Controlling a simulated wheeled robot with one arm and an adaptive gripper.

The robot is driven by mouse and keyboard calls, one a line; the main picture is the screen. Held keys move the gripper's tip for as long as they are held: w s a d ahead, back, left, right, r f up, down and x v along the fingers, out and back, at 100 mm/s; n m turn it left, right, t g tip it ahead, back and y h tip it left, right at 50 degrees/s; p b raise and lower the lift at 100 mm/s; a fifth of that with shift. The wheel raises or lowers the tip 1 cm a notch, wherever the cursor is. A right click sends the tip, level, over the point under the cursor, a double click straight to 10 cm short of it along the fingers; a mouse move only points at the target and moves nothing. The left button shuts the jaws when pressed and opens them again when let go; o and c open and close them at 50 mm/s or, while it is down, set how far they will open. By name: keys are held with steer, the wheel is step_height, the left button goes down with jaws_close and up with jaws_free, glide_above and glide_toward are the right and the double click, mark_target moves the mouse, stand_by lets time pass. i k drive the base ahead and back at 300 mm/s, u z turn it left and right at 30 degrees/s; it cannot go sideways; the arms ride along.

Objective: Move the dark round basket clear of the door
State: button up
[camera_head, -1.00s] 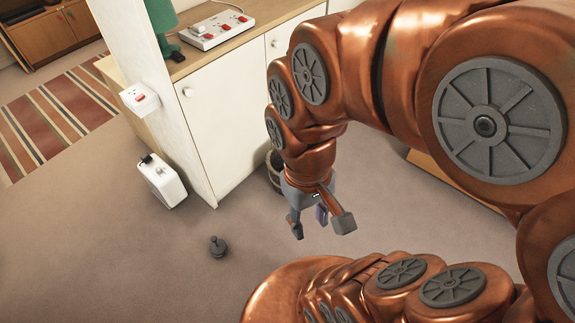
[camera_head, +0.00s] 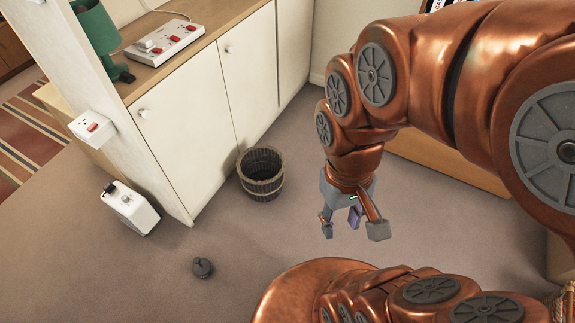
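The dark round basket (camera_head: 262,187) stands upright on the floor, close in front of the white cabinet doors. It is slatted, with an open top and a dark inside. The cabinet door (camera_head: 187,117) nearest the post and the one beside it (camera_head: 247,72) both look shut. My gripper (camera_head: 352,231) hangs to the right of the basket and apart from it, fingers spread and pointing down. Nothing shows between the fingers.
A small dark knobbed object (camera_head: 203,267) lies on the floor left of my gripper. A white box (camera_head: 132,209) stands by the post. A power strip (camera_head: 163,42) and green lamp (camera_head: 97,28) sit on the cabinet top. Open carpet lies around the basket's front.

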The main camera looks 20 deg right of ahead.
mark_target(256, 163)
steer(key=z, duration=0.6)
steer(key=k, duration=1.35)
steer(key=z, duration=0.55)
steer(key=i, duration=0.8)
steer(key=u, duration=0.5)
steer(key=i, duration=1.1)
steer(key=u, duration=1.6)
steer(key=i, duration=0.55)
steer(key=u, duration=0.5)
